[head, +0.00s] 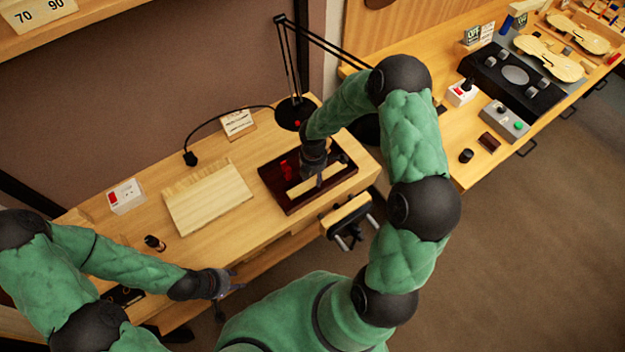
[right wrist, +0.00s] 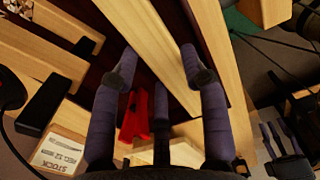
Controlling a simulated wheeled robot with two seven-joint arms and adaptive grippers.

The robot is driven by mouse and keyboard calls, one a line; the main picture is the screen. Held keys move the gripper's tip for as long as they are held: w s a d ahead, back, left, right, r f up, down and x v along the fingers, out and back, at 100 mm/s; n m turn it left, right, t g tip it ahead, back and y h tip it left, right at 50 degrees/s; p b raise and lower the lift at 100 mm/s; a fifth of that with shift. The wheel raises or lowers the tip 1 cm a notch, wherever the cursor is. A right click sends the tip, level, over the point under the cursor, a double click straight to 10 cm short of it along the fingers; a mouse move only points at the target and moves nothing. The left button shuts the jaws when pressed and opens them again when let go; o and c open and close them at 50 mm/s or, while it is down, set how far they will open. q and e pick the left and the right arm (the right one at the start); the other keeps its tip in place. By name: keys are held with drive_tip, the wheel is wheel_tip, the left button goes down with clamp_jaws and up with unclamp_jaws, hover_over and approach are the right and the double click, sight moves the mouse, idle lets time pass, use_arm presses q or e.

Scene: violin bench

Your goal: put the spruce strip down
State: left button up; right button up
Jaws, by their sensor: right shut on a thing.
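The spruce strip (right wrist: 150,45) is a pale, narrow length of wood. I cannot tell whether the strip touches the tray floor. My left gripper (head: 232,281) is open and empty by the bench's front edge.
Red clamps (head: 286,168) lie in the tray's left part and show in the wrist view (right wrist: 134,115). A pale board (head: 208,198) lies left of the tray. A lamp base (head: 294,112) stands behind it. A wood-topped vise (head: 346,214) juts from the front edge.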

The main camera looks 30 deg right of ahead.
sight(312, 179)
drive_tip(key=shift+w+f, duration=0.2)
drive_tip(key=shift+f, duration=0.05)
drive_tip(key=shift+w+f+b, duration=0.1)
drive_tip(key=shift+f+b, duration=0.3)
drive_tip(key=shift+f, duration=1.2)
drive_tip(key=o, duration=0.7)
drive_tip(key=shift+f, duration=0.15)
drive_tip(key=shift+r, duration=0.45)
wheel_tip(312, 179, up, 12)
drive_tip(key=p, duration=0.2)
drive_tip(key=shift+f, duration=0.25)
